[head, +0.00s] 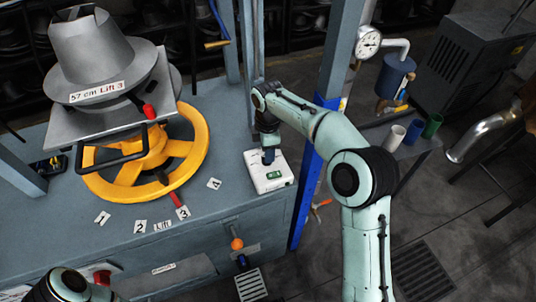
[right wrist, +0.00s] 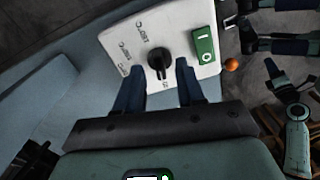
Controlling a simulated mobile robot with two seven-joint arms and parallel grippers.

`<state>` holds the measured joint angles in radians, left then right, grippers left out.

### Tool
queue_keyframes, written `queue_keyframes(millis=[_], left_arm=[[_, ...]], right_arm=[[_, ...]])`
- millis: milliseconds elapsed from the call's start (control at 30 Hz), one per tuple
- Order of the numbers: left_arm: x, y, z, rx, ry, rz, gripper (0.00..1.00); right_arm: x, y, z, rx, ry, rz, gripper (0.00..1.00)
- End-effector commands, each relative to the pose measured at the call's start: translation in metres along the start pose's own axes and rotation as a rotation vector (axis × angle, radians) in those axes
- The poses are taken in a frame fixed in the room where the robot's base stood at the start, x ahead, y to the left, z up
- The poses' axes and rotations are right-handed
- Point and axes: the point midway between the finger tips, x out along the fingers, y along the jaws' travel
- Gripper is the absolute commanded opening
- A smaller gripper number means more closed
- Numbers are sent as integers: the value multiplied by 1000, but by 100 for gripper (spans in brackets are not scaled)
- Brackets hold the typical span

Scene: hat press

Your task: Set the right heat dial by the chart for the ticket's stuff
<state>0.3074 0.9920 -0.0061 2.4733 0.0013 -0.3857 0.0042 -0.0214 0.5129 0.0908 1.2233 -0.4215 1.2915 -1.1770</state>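The black heat dial (right wrist: 158,60) is on a white control box (right wrist: 110,40), with small printed marks around it that are too small to read surely. My right gripper (right wrist: 160,85) is open, its two dark fingers apart and just short of the dial, one toward each side. In the head view the white box (head: 272,180) sits on the bench, with my right gripper (head: 268,156) pointing down over it and hiding the dial. Part of my left arm (head: 65,287) shows at the bottom left; its gripper is out of view. I cannot make out a chart or fabric ticket.
A green switch (right wrist: 205,45) is beside the dial. Left of the box are a yellow handwheel (head: 190,170) and a grey hat block (head: 92,60) labelled "57 cm Lift 3". A blue post (head: 318,160) stands close right of the box. Numbered cards lie on the bench.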

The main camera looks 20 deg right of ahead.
Motion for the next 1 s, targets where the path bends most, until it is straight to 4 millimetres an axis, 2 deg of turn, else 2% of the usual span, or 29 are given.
queue_keyframes(millis=[200, 467, 500, 600, 1000], left_arm=[[3, -1, 0, 0, -1, 0, 43], [2, -1, 0, 0, -1, 0, 43], [2, -1, 0, 0, -1, 0, 43], [2, -1, 0, 0, -1, 0, 43], [0, 0, 0, 0, 0, 0, 43]], right_arm=[[16, 0, 0, 0, 0, 1, 38], [17, 0, 0, 1, 0, 1, 38], [17, 0, 0, 1, 0, 1, 32], [17, 0, 0, 1, 0, 1, 0], [16, 0, 0, 36, 0, 1, 0]])
